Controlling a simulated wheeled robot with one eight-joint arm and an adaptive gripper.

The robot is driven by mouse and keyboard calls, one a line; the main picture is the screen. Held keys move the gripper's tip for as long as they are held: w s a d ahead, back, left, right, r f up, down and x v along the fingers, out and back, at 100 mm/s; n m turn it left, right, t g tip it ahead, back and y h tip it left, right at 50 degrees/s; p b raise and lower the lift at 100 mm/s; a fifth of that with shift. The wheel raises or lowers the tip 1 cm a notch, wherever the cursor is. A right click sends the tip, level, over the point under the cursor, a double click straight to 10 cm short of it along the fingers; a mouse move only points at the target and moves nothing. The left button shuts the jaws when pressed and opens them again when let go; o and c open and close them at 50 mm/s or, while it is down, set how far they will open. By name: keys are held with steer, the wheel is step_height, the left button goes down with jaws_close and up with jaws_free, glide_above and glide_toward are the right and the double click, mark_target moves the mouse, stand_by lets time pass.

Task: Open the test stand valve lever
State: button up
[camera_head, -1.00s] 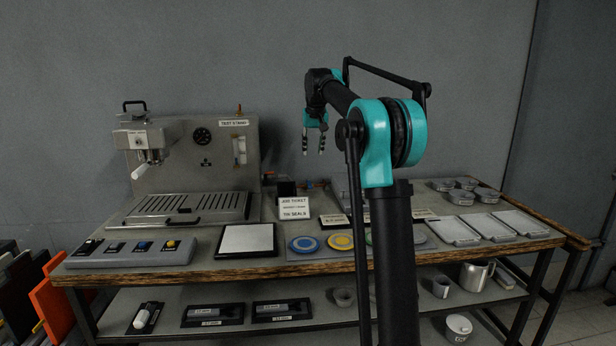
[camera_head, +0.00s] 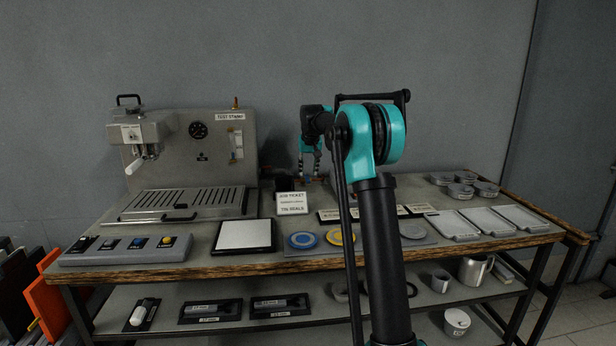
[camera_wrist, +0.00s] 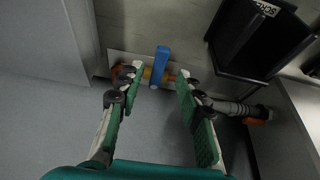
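A short blue lever (camera_wrist: 160,66) stands across a brass valve (camera_wrist: 148,73) in the wrist view, on a pipe low against a pale backing. My gripper (camera_wrist: 157,88) is open, its two green-padded fingers spread left and right of the lever with gaps on both sides. The lever appears just beyond the fingertips, and nothing is held. In the head view my gripper (camera_head: 310,178) points down behind the job ticket, near the back of the bench. The valve is largely hidden there by my gripper and arm.
A dark bin (camera_wrist: 255,40) stands close right of the valve in the wrist view, with a pipe end (camera_wrist: 240,108) below it. In the head view, the test stand machine (camera_head: 180,160) is at left, the job ticket (camera_head: 291,203) in front, and pale trays (camera_head: 453,226) at right.

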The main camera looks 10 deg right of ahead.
mark_target(308, 179)
steer(key=shift+x, duration=1.65)
jaws_close()
